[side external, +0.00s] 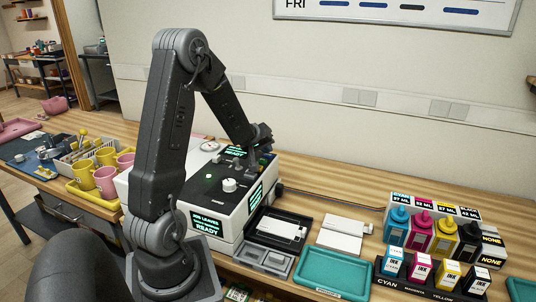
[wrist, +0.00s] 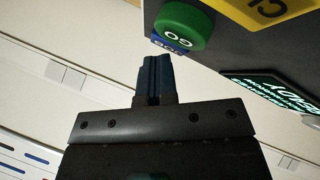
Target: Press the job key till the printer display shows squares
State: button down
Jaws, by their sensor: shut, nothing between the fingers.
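The printer (side external: 232,205) is a white box with a dark top panel, a white knob and small lit green spots. Its front display (side external: 207,223) reads "JOB LEAVES" and "READY", with a middle line too small to read; no squares show there. My gripper (side external: 253,168) is over the panel's far right part. In the wrist view my gripper (wrist: 154,58) has its blue fingers together and empty. A round green GO key (wrist: 184,27) is just right of the fingertips. A blue lettered piece (wrist: 168,44) beside it is partly hidden; I cannot tell if it is the job key.
A lit display (wrist: 270,92) is at the wrist view's right. Yellow and pink mugs (side external: 104,178) stand left of the printer. A teal tray (side external: 333,272), a grey tray (side external: 262,261) and ink bottles (side external: 420,232) are to the right. The wall is behind the bench.

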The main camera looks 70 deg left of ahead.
aim_at(266, 154)
jog(key=shift+r, duration=0.85)
jog(key=shift+r, duration=2.5)
jog(key=shift+d, duration=0.1)
